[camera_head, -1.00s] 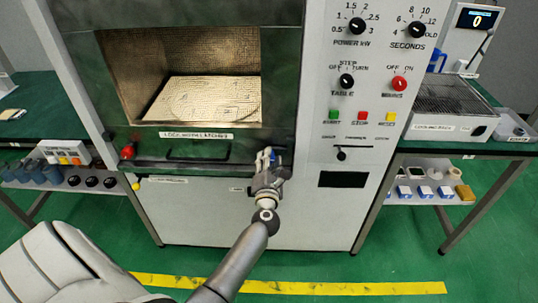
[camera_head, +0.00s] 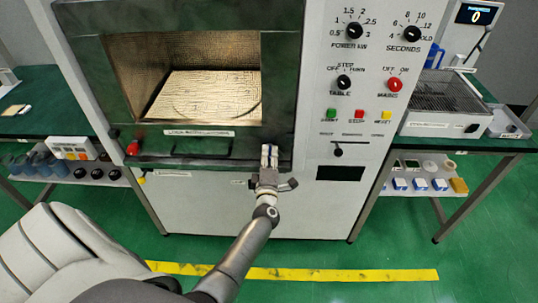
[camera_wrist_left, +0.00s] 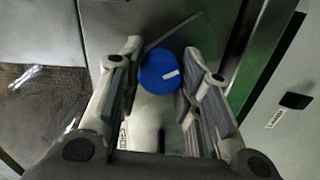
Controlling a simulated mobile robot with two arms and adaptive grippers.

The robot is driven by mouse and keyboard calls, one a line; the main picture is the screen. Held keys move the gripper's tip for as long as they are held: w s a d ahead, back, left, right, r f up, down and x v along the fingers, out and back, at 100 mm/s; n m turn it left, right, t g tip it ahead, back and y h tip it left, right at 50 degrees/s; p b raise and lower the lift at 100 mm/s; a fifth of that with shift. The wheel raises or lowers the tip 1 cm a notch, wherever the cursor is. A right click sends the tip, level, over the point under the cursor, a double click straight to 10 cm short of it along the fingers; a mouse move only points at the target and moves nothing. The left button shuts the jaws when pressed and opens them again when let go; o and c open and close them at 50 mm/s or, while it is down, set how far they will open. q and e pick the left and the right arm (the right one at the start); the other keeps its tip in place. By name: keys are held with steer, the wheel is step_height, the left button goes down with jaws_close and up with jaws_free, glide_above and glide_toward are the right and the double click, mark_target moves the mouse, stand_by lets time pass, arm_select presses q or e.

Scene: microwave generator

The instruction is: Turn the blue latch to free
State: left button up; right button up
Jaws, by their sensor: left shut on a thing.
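The blue latch (camera_wrist_left: 160,74) shows in the left wrist view as a round blue knob with a short white mark. It sits between the two fingers of my left gripper (camera_wrist_left: 164,62), which is shut on it. In the head view my left gripper (camera_head: 270,155) is at the lower right corner of the machine's dark green door frame (camera_head: 215,145). There its fingers hide the latch. My right gripper is not in view.
A red knob (camera_head: 133,148) sits at the frame's lower left corner. The control panel (camera_head: 360,120) with dials and buttons is right of my gripper. Green benches flank the machine. Green floor with a yellow stripe (camera_head: 330,275) lies in front.

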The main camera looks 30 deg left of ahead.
arm_select(q)
steer(key=shift+f+m, duration=0.1)
steer(key=shift+m, duration=0.3)
steer(key=o, duration=1.1)
steer(key=shift+c, duration=0.2)
steer(key=v, duration=0.7)
steer(key=shift+s+d, duration=0.2)
